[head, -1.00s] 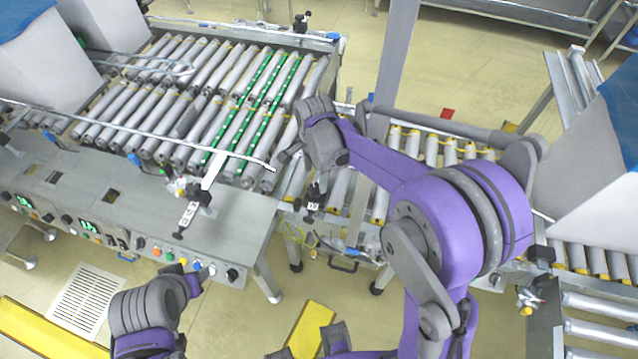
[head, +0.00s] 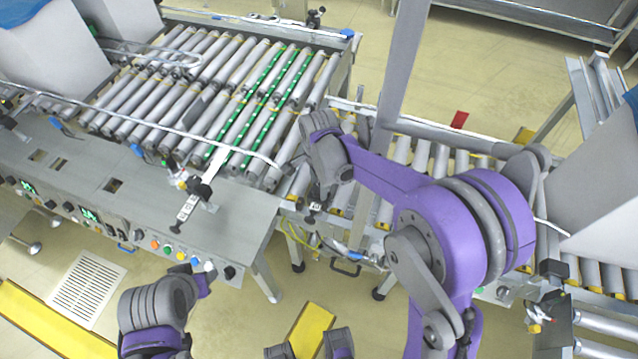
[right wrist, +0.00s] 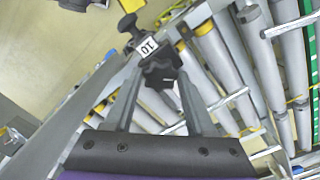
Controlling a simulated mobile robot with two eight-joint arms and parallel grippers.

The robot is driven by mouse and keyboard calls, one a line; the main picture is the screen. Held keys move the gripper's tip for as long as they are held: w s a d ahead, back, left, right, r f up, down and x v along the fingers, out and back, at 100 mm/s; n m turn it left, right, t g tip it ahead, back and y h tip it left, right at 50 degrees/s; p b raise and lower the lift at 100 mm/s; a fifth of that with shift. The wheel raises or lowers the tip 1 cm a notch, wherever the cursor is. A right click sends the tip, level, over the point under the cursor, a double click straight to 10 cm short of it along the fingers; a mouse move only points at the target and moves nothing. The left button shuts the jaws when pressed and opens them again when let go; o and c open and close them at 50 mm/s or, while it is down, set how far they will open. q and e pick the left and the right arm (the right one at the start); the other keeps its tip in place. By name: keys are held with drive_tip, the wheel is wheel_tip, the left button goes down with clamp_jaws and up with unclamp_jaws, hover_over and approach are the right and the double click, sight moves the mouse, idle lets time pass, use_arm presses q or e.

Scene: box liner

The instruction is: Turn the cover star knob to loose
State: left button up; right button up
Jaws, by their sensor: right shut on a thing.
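The cover star knob (right wrist: 160,68) is a dark, lobed knob in the right wrist view. It sits between the two grey fingers of my right gripper (right wrist: 160,78), which is shut on it. In the head view my right gripper (head: 318,180) is over the near left corner of the right-hand roller section, and it largely hides the knob there. The knob's exact angle is hard to read.
A white tag marked 10 (right wrist: 148,47) and another black knob (right wrist: 128,24) are close beyond the held knob. A roller conveyor (head: 215,100) with green-striped rollers lies to the left. A metal post (head: 405,65) stands behind my right arm.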

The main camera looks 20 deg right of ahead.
clamp_jaws()
drive_tip(key=n+b, duration=0.1)
drive_tip(key=n, duration=0.2)
drive_tip(key=shift+f, duration=0.1)
drive_tip(key=n, duration=0.2)
drive_tip(key=shift+n+b, duration=0.3)
drive_tip(key=shift+b, duration=0.1)
drive_tip(key=n+b, duration=0.1)
drive_tip(key=n, duration=0.5)
drive_tip(key=n+b, duration=0.1)
drive_tip(key=n, duration=0.5)
drive_tip(key=shift+n, duration=0.3)
drive_tip(key=n, duration=0.6)
drive_tip(key=shift+b, duration=0.4)
drive_tip(key=shift+n, duration=0.3)
